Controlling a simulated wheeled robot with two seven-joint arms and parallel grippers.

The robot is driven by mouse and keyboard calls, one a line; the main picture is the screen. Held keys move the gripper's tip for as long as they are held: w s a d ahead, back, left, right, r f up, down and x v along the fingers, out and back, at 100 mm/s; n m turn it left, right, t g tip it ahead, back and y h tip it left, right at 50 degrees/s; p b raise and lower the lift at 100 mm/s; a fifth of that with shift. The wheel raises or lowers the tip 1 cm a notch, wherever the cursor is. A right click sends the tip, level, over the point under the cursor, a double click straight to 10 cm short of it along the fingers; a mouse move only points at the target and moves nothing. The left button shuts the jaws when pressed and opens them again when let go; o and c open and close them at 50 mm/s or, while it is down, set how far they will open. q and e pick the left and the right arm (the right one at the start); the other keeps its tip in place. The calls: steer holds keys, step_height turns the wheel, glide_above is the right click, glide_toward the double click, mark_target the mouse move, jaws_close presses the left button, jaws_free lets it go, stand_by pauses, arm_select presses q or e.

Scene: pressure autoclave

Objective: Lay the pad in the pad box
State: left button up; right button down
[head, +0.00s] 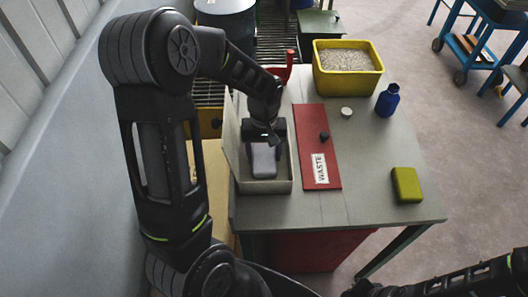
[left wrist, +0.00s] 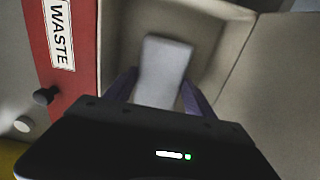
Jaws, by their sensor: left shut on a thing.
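The pad (head: 264,160) is a grey, rounded block. My left gripper (head: 264,143) is shut on it, and it shows between the two fingers in the left wrist view (left wrist: 163,68). The pad box (head: 268,187) is a pale beige open box at the left edge of the bench, with its lid standing open on the left. The pad is over the box opening, within its walls as seen from above. I cannot tell whether it touches the box floor. My right arm comes in at the lower right, and its gripper end is dark and cut off by the frame.
A red waste panel (head: 311,147) with a dark knob (head: 324,136) lies right beside the box. A yellow bin of pale granules (head: 347,69), a blue bottle (head: 388,100), a small white disc (head: 346,112) and a yellow-green block (head: 407,185) stand on the bench (head: 375,150).

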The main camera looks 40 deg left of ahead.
mark_target(264, 156)
arm_select(q)
steer(key=o, duration=1.4)
steer(key=shift+f, duration=0.1)
steer(key=shift+o, duration=0.2)
step_height(264, 156, up, 12)
steer(key=b, duration=0.1)
